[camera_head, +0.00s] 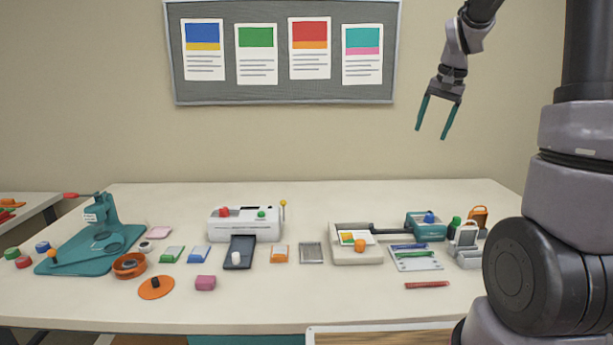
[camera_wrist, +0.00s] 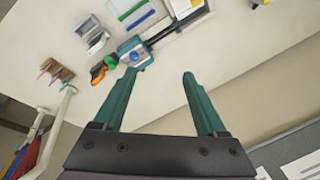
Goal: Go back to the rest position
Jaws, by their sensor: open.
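My gripper (camera_head: 433,134) hangs in the air at the upper right of the head view, high above the back right of the table and in front of the wall. Its two teal fingers point down and stand apart, with nothing between them. In the wrist view my gripper (camera_wrist: 160,75) also shows open and empty. The white table (camera_head: 450,305) with its tools lies well below it.
A white laminator (camera_head: 246,226), a teal press (camera_head: 85,262), a trimmer (camera_head: 355,256) and several small items stand on the table. A grey board (camera_head: 280,95) with posters hangs on the wall. The air around my gripper is free.

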